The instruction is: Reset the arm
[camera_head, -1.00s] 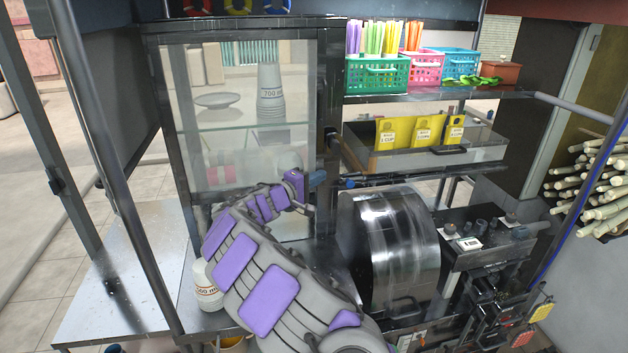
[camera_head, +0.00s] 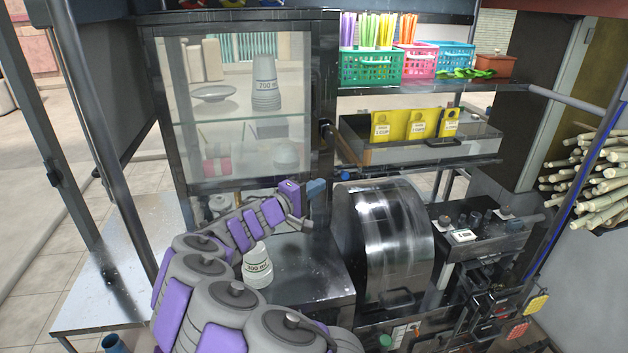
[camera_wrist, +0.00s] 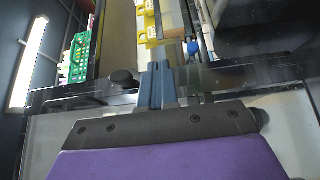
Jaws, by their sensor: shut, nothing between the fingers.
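My gripper (camera_head: 316,188) is at the end of my purple and grey arm, in the head view in front of the lower right of the glass cabinet, left of the steel press drum. Its blue fingers are closed together and empty. In the wrist view the closed fingers (camera_wrist: 157,84) point up the picture toward a dark frame edge with a round black knob (camera_wrist: 123,79). The arm is bent and comes up from the bottom of the head view.
The glass cabinet (camera_head: 240,160) holds stacked cups. White cups (camera_head: 257,268) stand on the steel counter behind my arm. The press drum (camera_head: 395,240) is to the right. Baskets of straws (camera_head: 372,68) sit on the shelf above, and sugarcane (camera_head: 590,175) is at far right.

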